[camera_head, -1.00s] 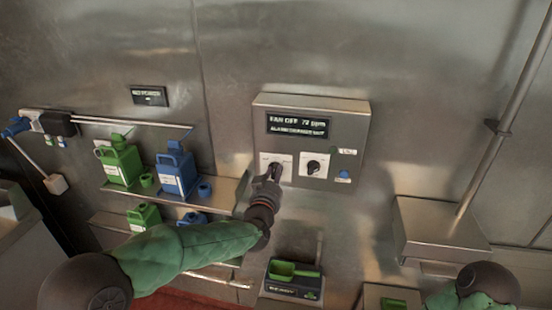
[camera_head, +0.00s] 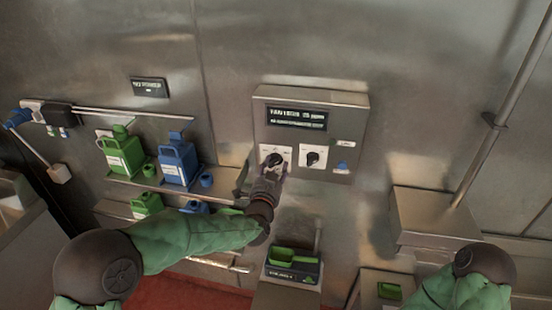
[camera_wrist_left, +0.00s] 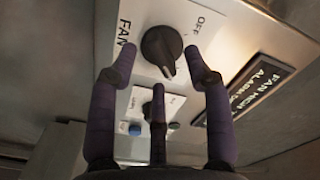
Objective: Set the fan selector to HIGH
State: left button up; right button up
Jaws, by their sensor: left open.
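The fan selector (camera_head: 272,159) is a black knob on a white plate, at the left of the steel control box (camera_head: 350,112) on the wall. My left gripper (camera_head: 266,178) is open just below and in front of it. In the left wrist view the fan selector (camera_wrist_left: 161,47) stands between the spread dark fingers (camera_wrist_left: 162,75), apart from them as far as I can see. Its pointer is turned away from the OFF mark. The display (camera_wrist_left: 262,88) there reads FAN HIGH. My right gripper is out of view; only part of that arm shows at lower right.
A second black knob (camera_head: 312,158) and a blue button (camera_head: 342,166) are right of the selector. Green jugs (camera_head: 124,155) and blue jugs (camera_head: 178,163) stand on a shelf at left. A steel box (camera_head: 435,215) juts out at right.

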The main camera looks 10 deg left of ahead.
pick_arm(q)
jog(key=s, duration=0.6)
dwell(0.3)
jog(key=s+d+f+n+g+h+b, duration=0.15)
jog(key=s+f+g, duration=0.25)
jog(key=f, duration=1.3)
jog(key=s+f+n+g+h+b, duration=0.1)
jog(key=s+f+n+g+b, duration=0.3)
jog(key=f, duration=1.2)
jog(key=s+d+f+n+g+b, duration=0.1)
jog(key=s+f+n+g, duration=0.1)
jog(key=s+f, duration=0.5)
jog(key=s+d+f+n+g+h+b, duration=0.1)
jog(key=s+f+g, duration=0.3)
jog(key=s+f, duration=0.3)
jog(key=s+d+f+n+g+b, duration=0.1)
jog(key=s+f+n+g, duration=0.1)
jog(key=s+f, duration=0.5)
jog(key=shift+s+d+f+n+g+b, duration=0.35)
jog(key=shift+s+g, duration=0.15)
jog(key=shift+g, duration=0.3)
